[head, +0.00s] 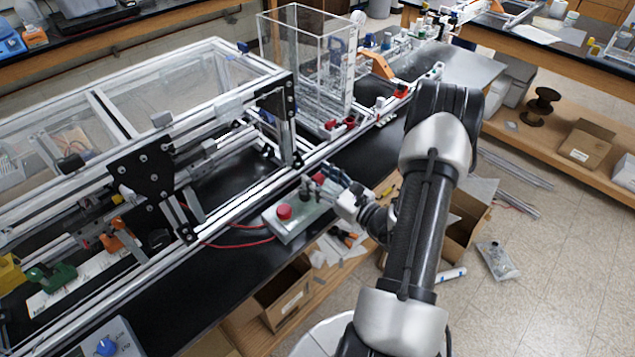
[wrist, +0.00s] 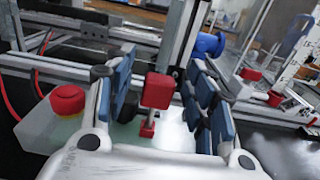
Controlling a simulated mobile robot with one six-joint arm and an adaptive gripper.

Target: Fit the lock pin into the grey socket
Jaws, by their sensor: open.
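My gripper (head: 328,184) is over the pale control box beside the long aluminium frame. In the wrist view its blue-padded fingers (wrist: 162,95) stand apart. A red block-headed piece (wrist: 158,90), which looks like the lock pin, shows between the fingers, with a smaller red part below it. I cannot tell whether either finger touches it. In the head view a small red spot (head: 319,178) shows at the fingertips. I cannot make out the grey socket for certain in either view.
The pale box (head: 300,225) carries a red push button (head: 284,211), also left of the fingers in the wrist view (wrist: 67,100). Red cables run left from it. The aluminium frame (head: 190,230) stands close behind. A clear tank (head: 310,60) is at the back.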

